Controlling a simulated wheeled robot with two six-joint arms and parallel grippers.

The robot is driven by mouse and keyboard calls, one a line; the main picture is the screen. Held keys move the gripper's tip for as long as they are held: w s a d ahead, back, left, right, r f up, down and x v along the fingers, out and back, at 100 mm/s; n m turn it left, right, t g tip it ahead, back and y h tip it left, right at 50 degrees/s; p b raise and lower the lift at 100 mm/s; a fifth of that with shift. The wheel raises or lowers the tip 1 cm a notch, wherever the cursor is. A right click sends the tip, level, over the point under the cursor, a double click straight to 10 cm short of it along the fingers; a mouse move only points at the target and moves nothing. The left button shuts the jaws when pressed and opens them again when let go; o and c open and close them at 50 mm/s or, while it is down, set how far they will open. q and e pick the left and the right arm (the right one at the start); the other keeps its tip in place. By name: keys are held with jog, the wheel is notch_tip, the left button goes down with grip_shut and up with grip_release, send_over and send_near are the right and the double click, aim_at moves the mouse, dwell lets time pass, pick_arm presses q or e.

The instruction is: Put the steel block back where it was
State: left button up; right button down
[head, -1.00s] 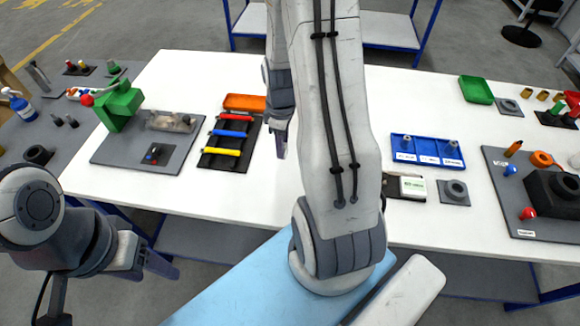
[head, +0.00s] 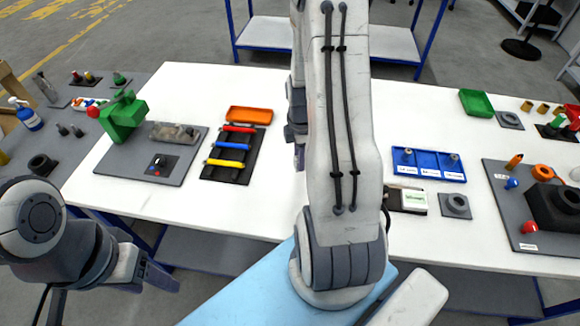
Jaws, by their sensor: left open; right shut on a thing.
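My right arm rises through the middle of the head view. Its gripper (head: 299,155) shows only as a sliver at the arm's left edge, above the white table (head: 270,190). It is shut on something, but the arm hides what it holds. I cannot pick out the steel block for certain in this view. My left gripper (head: 155,274) is open and empty, low at the left, in front of the table's front edge and away from the objects.
Left of the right gripper are an orange tray (head: 250,114), a black rack (head: 223,172) with coloured bars and a grey board (head: 120,172). Right of the arm are a blue tray (head: 428,174), a small labelled box (head: 413,200) and a grey plate (head: 448,212). The table's centre is clear.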

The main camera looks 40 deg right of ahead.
jog(key=shift+w+a+f, duration=0.85)
jog(key=shift+w, duration=0.15)
notch_tip(320, 180, down, 3)
jog(key=shift+f+p, duration=0.1)
jog(key=shift+p, duration=0.6)
jog(key=shift+f, duration=0.35)
jog(key=shift+f, duration=0.1)
jog(key=c, duration=0.5)
grip_release()
jog(key=shift+r, duration=0.25)
notch_tip(320, 180, up, 12)
jog(key=shift+f+b, duration=0.1)
jog(key=shift+b, duration=0.9)
